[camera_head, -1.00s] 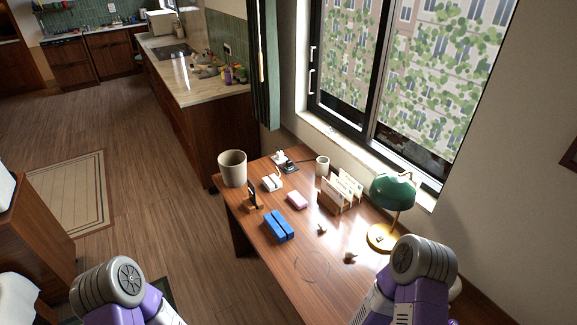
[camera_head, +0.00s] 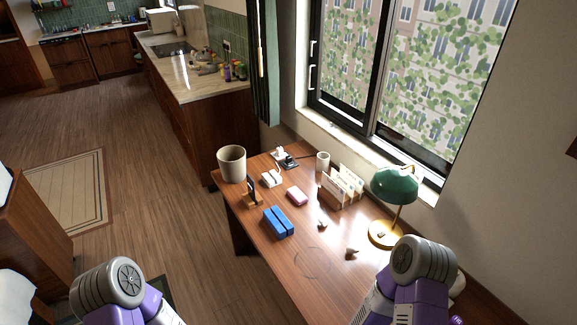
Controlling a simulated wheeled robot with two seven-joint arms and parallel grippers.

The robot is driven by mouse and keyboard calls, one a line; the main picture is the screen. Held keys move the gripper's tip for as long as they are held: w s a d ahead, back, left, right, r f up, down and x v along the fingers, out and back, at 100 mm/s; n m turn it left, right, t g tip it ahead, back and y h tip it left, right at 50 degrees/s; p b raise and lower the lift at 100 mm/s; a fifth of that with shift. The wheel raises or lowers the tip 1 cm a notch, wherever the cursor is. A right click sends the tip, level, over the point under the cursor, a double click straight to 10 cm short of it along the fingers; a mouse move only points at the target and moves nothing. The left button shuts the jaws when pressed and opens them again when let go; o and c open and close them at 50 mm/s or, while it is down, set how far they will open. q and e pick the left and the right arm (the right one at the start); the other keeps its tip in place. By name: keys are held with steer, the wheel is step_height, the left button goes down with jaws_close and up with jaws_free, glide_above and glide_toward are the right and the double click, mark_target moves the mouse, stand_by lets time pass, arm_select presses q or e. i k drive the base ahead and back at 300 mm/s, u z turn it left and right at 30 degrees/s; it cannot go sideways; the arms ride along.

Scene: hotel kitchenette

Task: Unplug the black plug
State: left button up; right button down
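A small black item (camera_head: 290,163), which looks like the black plug, sits by a white plug or adapter (camera_head: 279,154) at the far end of the wooden desk (camera_head: 290,262). They appear to be on a dark power strip, but it is too small to tell how they are seated. A dark cord runs from there toward the wall. Only upper parts of my two arms show at the bottom left and bottom right. Neither gripper is in view.
Near the plug stand a beige bin (camera_head: 231,164), a white item (camera_head: 271,179) and a cup (camera_head: 322,161). A blue case (camera_head: 278,221), pink block (camera_head: 297,196), letter rack (camera_head: 341,186) and green lamp (camera_head: 394,185) are closer. Open floor (camera_head: 165,215) lies left of the desk.

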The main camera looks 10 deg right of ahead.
mark_target(288, 161)
steer(key=u, duration=0.15)
steer(key=k, duration=0.4)
steer(key=u, duration=0.6)
steer(key=k, duration=0.95)
steer(key=u, duration=0.65)
steer(key=i, duration=2.7)
steer(key=z, duration=1.55)
steer(key=i, duration=0.45)
steer(key=z, duration=0.35)
